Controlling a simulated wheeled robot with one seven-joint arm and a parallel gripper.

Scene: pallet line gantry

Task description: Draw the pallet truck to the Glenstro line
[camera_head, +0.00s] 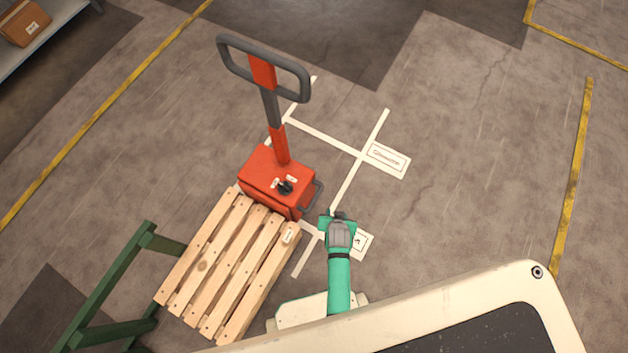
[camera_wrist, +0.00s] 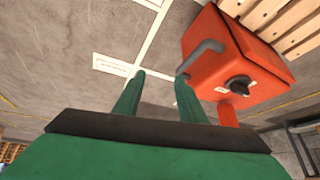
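The orange pallet truck (camera_head: 272,182) stands in the middle of the head view, its grey loop handle raised on a tiller. A small grey side bar (camera_head: 314,196) is on its right side, with a dark knob on top. In the wrist view the orange body (camera_wrist: 235,60) and grey bar (camera_wrist: 205,50) are at upper right. My gripper (camera_head: 338,214) is just right of the bar. In the wrist view my gripper (camera_wrist: 161,76) is open, with nothing between the fingers; the right fingertip is close to the bar, contact unclear. White floor lines (camera_head: 325,135) carry a label plate (camera_head: 388,158), too small to read surely.
A wooden pallet (camera_head: 228,262) lies at the truck's lower left side. A green frame (camera_head: 112,280) stands left of it. A second floor label (camera_head: 364,243) is partly hidden by my arm. A shelf with a box (camera_head: 24,24) is at upper left. Floor at right is clear.

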